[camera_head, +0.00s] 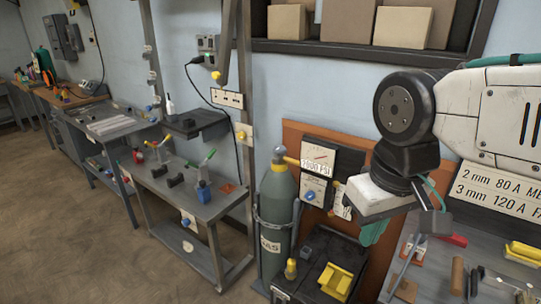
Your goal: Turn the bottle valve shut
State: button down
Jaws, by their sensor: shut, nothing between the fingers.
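A grey-green gas bottle (275,215) stands upright in a holder in the lower middle, with a "GAS" label on its front. The bottle valve (280,155) is at its top, with a small grey-blue knob and a yellow pipe running right to a gauge panel (318,160). I cannot tell how far the valve is turned. My arm comes in from the right.
A black cart (318,258) with a yellow holder stands right of the bottle. A grey table (190,200) with clamps is to the left. A shelf with cardboard boxes (402,27) hangs above. A tool bench (450,270) is at lower right. The floor (90,240) at lower left is clear.

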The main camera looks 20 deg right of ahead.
aim_at(279, 150)
jog(key=u, duration=0.15)
jog(key=k, duration=0.45)
jog(key=u, duration=1.25)
jog(key=i, duration=0.7)
jog(key=z, duration=0.9)
jog(key=i, duration=0.75)
jog(key=z, duration=0.85)
